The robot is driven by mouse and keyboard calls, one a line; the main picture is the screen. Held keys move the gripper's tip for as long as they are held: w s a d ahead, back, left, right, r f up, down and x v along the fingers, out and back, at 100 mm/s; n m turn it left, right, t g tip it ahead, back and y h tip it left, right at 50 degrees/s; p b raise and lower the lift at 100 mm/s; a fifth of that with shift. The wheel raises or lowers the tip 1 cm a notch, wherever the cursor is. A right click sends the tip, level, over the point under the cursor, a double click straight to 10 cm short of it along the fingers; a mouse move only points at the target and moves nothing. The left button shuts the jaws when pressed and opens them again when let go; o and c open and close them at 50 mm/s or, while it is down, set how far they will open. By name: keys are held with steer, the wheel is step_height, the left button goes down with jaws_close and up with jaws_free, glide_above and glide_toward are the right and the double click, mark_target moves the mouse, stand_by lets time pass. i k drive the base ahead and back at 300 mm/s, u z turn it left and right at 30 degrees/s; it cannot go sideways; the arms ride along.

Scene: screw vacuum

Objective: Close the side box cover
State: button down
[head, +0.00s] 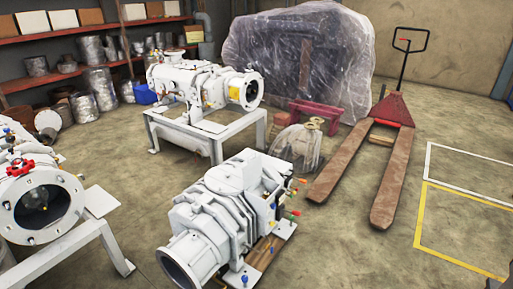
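A white screw vacuum pump (217,215) sits low on a wooden base in the lower middle of the head view. Its round flange opening faces the front left. Small red, yellow, green and blue fittings stick out along its right side. I cannot make out a side box cover, or whether one is open or shut. A second white pump (190,80) stands on a white metal frame behind it. A third white pump (38,190) with a red valve handle is cut off at the left edge. My gripper is not in view.
A pallet jack (392,160) with brown forks stands at the right. A plastic-wrapped crate (300,60) is at the back, with a small wrapped item (297,147) before it. Shelves (90,33) line the left wall. The floor (365,255) at front right is clear.

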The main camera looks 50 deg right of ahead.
mark_target(252, 171)
steer(key=z, duration=0.75)
steer(key=i, duration=0.95)
steer(key=z, duration=0.55)
